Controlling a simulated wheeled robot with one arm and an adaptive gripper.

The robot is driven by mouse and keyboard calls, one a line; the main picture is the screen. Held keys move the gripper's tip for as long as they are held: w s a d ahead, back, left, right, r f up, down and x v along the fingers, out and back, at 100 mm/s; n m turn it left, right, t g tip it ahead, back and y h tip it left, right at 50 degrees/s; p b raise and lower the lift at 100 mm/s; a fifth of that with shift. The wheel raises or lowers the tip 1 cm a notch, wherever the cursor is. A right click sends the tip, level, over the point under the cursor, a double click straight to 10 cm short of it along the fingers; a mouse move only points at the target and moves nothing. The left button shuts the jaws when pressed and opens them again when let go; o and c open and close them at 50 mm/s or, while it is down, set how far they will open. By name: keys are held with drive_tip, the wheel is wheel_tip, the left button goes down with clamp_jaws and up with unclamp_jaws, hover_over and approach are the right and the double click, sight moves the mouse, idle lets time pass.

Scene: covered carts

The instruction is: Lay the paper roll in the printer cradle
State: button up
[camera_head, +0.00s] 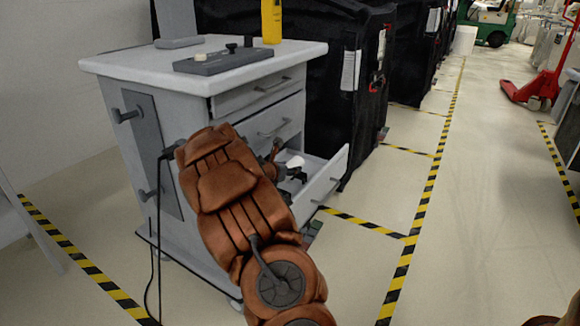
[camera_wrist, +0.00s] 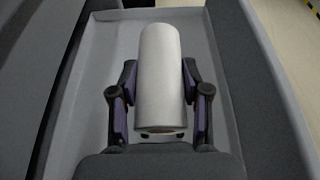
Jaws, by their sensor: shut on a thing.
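The paper roll (camera_wrist: 160,75) is a white cylinder, lying lengthwise between the two fingers of my gripper (camera_wrist: 159,84) in the wrist view. The fingers are shut on its sides. In the head view a small white part of the roll (camera_head: 295,161) shows at my gripper (camera_head: 292,172), over the open drawer (camera_head: 325,180) of the grey cabinet. The wrist view shows the drawer's pale floor and walls around the roll; I cannot tell whether the roll touches the floor. A dark grey plate with knobs (camera_head: 222,60) lies on the cabinet top; I cannot tell whether it is the printer cradle.
The grey cabinet (camera_head: 150,75) has a pale top, with a yellow bottle (camera_head: 271,20) and a flat grey block (camera_head: 180,42) at its back. Black covered carts (camera_head: 330,90) stand close behind. The floor aisle at right is clear up to a red pallet jack (camera_head: 535,88).

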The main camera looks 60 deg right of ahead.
drive_tip(key=shift+f, duration=0.2)
drive_tip(key=shift+f+b, duration=2)
drive_tip(key=shift+f, duration=0.15)
drive_tip(key=o, duration=1.3)
drive_tip(key=shift+o, duration=0.2)
drive_tip(key=shift+a, duration=0.1)
drive_tip(key=v, duration=1.1)
drive_tip(key=shift+a+r, duration=0.25)
drive_tip(key=shift+a, duration=0.1)
drive_tip(key=shift+r, duration=0.1)
